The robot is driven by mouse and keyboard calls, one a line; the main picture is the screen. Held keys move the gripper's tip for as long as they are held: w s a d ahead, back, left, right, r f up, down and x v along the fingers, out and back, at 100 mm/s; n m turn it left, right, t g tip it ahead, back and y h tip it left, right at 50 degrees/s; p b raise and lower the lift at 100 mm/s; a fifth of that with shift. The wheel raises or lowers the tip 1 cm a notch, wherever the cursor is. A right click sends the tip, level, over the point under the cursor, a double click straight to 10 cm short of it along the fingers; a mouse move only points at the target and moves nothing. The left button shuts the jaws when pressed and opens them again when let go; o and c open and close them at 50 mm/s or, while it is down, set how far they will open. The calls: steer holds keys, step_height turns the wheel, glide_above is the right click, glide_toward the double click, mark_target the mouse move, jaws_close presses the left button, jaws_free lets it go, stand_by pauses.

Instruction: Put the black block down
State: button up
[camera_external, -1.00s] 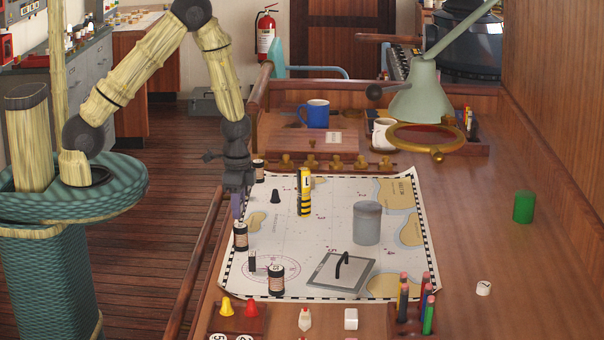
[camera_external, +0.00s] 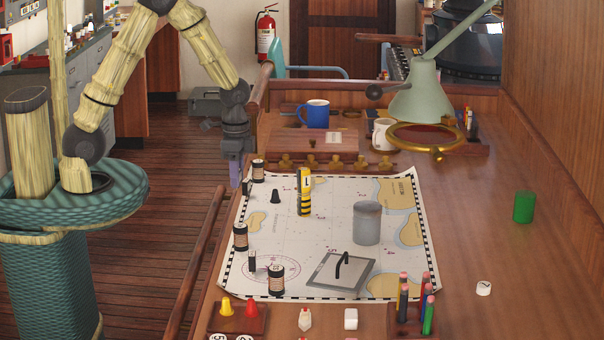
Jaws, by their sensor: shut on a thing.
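My gripper (camera_external: 238,178) is at the far left edge of the chart (camera_external: 335,200), pointing down and shut. A small dark upright piece, which looks like the black block (camera_external: 247,187), shows at its fingertips, partly covered by them. I cannot tell whether its bottom touches the chart. Another small dark upright piece (camera_external: 252,262) stands on the chart near the compass rose.
Small dark jars stand along the chart's left side, one (camera_external: 258,170) close beside my gripper. A black cone (camera_external: 275,196), a yellow-black striped post (camera_external: 304,192), a grey cylinder (camera_external: 367,223) and a grey plate (camera_external: 340,271) with a handle occupy the chart.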

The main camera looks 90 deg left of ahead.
steer(key=shift+w, duration=0.1)
steer(key=w+r+n+p, duration=0.1)
steer(key=w+r+p, duration=0.3)
steer(key=w, duration=1.6)
step_height(320, 180, up, 5)
steer(key=p, duration=0.1)
glide_above(368, 206)
steer(key=shift+r+n, duration=0.2)
steer(key=shift+n, duration=0.1)
steer(key=shift+f+p, duration=1.05)
steer(key=shift+f, duration=2.1)
steer(key=shift+f, duration=0.1)
step_height(368, 206, down, 3)
steer(key=shift+p, duration=1)
steer(key=shift+f, duration=0.25)
